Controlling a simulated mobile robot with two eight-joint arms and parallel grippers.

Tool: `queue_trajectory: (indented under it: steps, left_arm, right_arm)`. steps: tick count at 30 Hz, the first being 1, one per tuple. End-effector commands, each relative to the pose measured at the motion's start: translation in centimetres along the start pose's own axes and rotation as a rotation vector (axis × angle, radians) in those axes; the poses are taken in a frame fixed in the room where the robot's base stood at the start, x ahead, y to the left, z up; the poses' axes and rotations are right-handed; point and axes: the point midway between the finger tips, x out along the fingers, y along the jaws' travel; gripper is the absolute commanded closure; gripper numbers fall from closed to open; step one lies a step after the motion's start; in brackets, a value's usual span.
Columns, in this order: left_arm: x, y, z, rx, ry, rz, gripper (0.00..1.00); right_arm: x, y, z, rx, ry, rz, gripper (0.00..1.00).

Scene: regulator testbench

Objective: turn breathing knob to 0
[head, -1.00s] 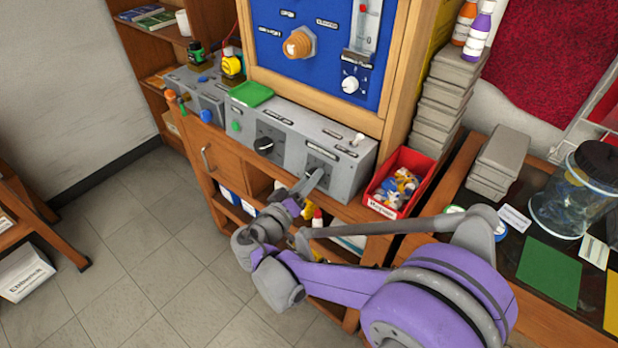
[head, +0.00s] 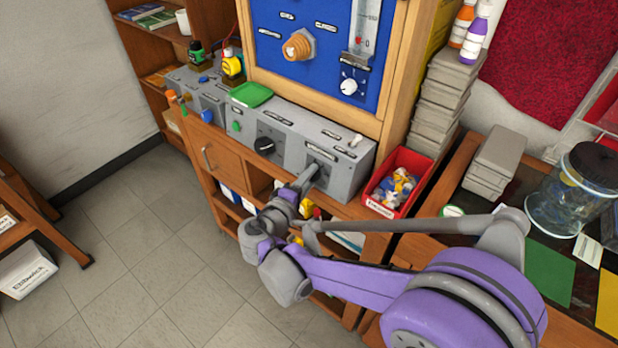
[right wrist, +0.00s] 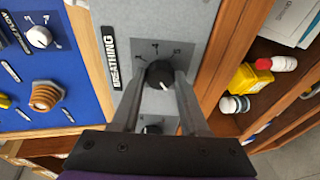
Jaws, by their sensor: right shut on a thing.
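The breathing knob (right wrist: 160,74) is a round black knob with a white pointer mark. It sits on the grey panel beside a black "BREATHING" label (right wrist: 115,66) in the right wrist view. The white mark points toward the lower right there, away from the small scale marks above the knob. My right gripper (right wrist: 160,84) is shut on the knob, one finger on each side. In the head view my right gripper (head: 314,172) reaches the front of the grey console (head: 346,182) and hides the knob. My left gripper is not in view.
Another black knob (head: 264,146) is left of my gripper on the console. A red bin (head: 412,163) of small parts stands close to the right. A blue board (head: 330,72) with an orange knob (head: 298,46) rises behind. Open shelves lie below the console.

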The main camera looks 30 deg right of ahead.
Motion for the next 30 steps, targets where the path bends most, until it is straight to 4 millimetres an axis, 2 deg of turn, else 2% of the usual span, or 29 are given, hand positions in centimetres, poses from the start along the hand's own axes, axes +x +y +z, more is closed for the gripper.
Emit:
queue_trajectory:
  steps: [18, 19, 21, 24, 30]
  left_arm:
    - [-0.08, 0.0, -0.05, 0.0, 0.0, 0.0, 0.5]
    - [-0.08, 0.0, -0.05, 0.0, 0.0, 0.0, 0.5]
    - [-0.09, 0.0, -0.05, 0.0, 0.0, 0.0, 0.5]
    - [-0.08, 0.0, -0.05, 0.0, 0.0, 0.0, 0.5]
    - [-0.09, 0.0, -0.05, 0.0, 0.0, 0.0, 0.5]
  right_arm:
    - [0.0, -0.02, 0.03, -0.044, -0.001, -0.01, 1.0]
    - [0.0, -0.02, 0.03, -0.044, -0.001, -0.01, 0.54]
    - [0.0, -0.02, 0.02, -0.044, -0.001, -0.01, 0.42]
    - [0.0, -0.01, 0.01, -0.043, -0.001, -0.009, 0.26]
    - [0.0, 0.0, 0.0, -0.043, 0.0, -0.009, 0.26]
